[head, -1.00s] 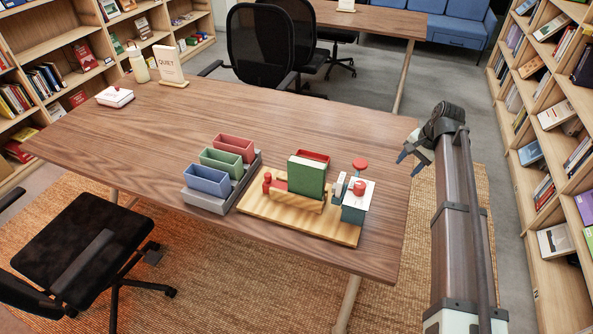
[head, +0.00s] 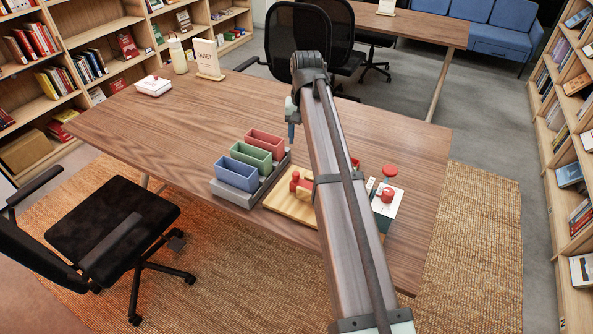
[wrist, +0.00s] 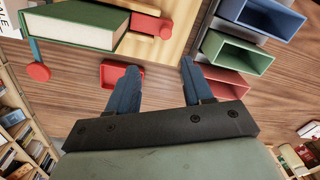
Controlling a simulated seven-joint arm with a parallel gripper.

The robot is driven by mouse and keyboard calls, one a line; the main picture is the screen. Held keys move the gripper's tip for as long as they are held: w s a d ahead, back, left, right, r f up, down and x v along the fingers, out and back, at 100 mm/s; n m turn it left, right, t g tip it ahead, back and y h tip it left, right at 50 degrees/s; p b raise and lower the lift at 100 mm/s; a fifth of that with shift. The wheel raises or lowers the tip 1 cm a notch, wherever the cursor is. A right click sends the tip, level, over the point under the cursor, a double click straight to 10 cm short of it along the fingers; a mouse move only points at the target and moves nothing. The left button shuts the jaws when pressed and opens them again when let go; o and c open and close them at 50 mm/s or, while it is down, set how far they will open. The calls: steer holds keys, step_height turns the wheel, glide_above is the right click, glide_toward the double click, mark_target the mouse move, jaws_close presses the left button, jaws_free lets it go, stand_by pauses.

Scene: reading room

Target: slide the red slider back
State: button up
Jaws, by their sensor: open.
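The red slider (head: 300,184), a small block with an upright knob, sits on the light wooden board (head: 283,207). It also shows at the top of the wrist view (wrist: 150,23), at the end of a green book (wrist: 75,30). My gripper (wrist: 160,82) is open and empty, its blue fingers spread above the table and apart from the slider. My arm also covers the book and the middle of the board there.
Blue, green and red bins (head: 265,145) stand in a grey rack left of the board. A small red tray (wrist: 122,72) lies behind the board. A red disc (head: 389,170) and a box with a red knob (head: 388,196) are at right.

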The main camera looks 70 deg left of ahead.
mark_target(296, 173)
steer(key=f, duration=0.4)
steer(key=s+f, duration=0.1)
steer(key=f, duration=0.8)
steer(key=shift+s+a+f, duration=0.15)
steer(key=shift+s+f, duration=0.1)
steer(key=shift+s, duration=0.05)
jaws_close()
stand_by(0.4)
